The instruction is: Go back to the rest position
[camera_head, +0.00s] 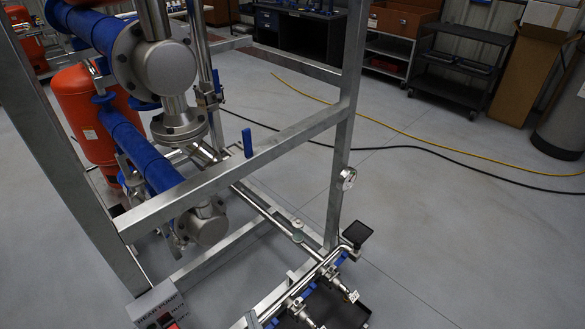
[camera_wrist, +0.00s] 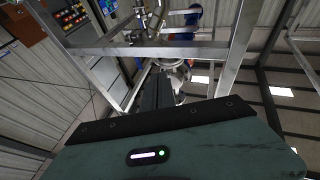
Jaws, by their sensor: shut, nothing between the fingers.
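My gripper (camera_wrist: 159,80) shows in the wrist view, where its two dark fingers lie together, shut and empty. They extend up the picture from the dark green gripper body (camera_wrist: 215,145), which has a small lit display and a green light. Behind the fingers are the galvanized frame of a skid and some metal pipework. Nothing appears to touch the fingers. In the head view I do not see my gripper or arm.
A dark tray (camera_head: 335,308) lies under low valves. A black hose and yellow cable (camera_head: 420,139) cross the floor.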

